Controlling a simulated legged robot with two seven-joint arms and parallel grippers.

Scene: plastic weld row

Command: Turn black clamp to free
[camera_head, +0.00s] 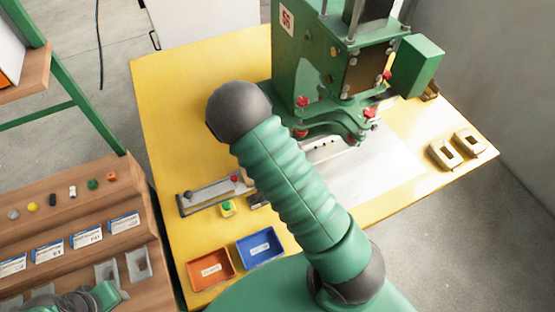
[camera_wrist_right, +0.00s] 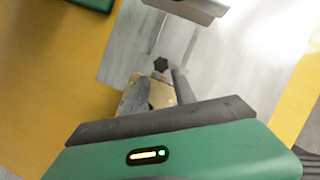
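The black clamp knob (camera_wrist_right: 160,64), star-shaped, shows in the right wrist view above a yellowish block (camera_wrist_right: 161,92). My right gripper (camera_wrist_right: 160,84) has its two grey fingers apart, with the block visible between them and the knob just beyond the fingertips. I cannot tell whether either finger touches the block. In the head view my right arm crosses the middle and hides that gripper; I cannot make out the black knob there. The green welding machine (camera_head: 300,60) with several red knobs stands on the yellow table. Part of my left arm shows at the bottom left; its gripper cannot be made out.
An orange tray (camera_head: 211,269) and a blue tray (camera_head: 260,248) sit at the table's front. A metal rail fixture (camera_head: 205,194) and a green button (camera_head: 228,207) lie left of my arm. Two beige blocks are at the right. A wooden rack (camera_head: 90,215) stands at the left.

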